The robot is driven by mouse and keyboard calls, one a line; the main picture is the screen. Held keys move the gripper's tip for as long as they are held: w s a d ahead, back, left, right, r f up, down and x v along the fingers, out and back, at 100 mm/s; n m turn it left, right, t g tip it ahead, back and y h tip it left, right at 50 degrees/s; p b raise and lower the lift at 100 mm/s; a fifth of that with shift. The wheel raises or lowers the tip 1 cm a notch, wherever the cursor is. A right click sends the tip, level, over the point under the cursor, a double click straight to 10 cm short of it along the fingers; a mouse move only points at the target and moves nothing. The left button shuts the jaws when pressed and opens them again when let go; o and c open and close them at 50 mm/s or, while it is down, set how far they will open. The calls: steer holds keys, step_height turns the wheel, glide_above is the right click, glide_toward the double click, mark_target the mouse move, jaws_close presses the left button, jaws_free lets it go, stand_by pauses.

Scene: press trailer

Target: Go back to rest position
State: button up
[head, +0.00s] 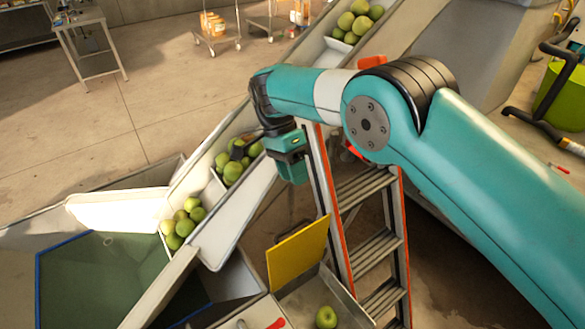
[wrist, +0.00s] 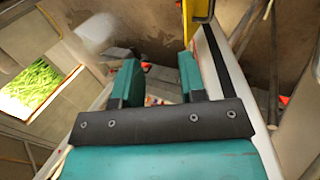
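My gripper (head: 290,162) hangs at the end of my teal arm in the middle of the head view, over the right edge of the sloped white conveyor. In the wrist view my gripper (wrist: 160,78) shows two teal fingers spread apart. Only background shows between them, so it is open and empty. Groups of green apples (head: 234,166) lie on the conveyor just left of my gripper, with another group (head: 182,222) lower down. A single green apple (head: 326,317) lies in a metal tray at the bottom, well below my gripper.
An orange-edged stepladder (head: 368,245) stands close to the right of and below my gripper. A yellow panel (head: 298,252) rises at the tray. A green-lined bin (head: 80,275) is at lower left. A metal table (head: 88,40) and carts stand behind; the floor between is open.

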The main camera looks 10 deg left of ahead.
steer(key=s+d+r+n+t+y+b, duration=0.1)
steer(key=s+d+r+n+y+b, duration=0.2)
steer(key=d+b, duration=0.35)
steer(key=s+d+r+n+t+b, duration=0.1)
steer(key=d+r+n+b, duration=0.2)
steer(key=d+n+b, duration=0.4)
steer(key=s+d+f+n+t+y+b, duration=0.1)
steer(key=s+d+f+n+y+b, duration=0.1)
steer(key=s, duration=0.8)
steer(key=s+d+f+n+t+y+b, duration=0.1)
steer(key=s+d+f+n+y+b, duration=0.1)
steer(key=s+d, duration=0.4)
steer(key=s+f+n+b, duration=0.1)
steer(key=s+n, duration=0.1)
steer(key=s, duration=0.2)
steer(key=shift+s+f+n+y+b, duration=0.2)
steer(key=shift+f+n+y+b, duration=0.1)
steer(key=shift+y, duration=0.1)
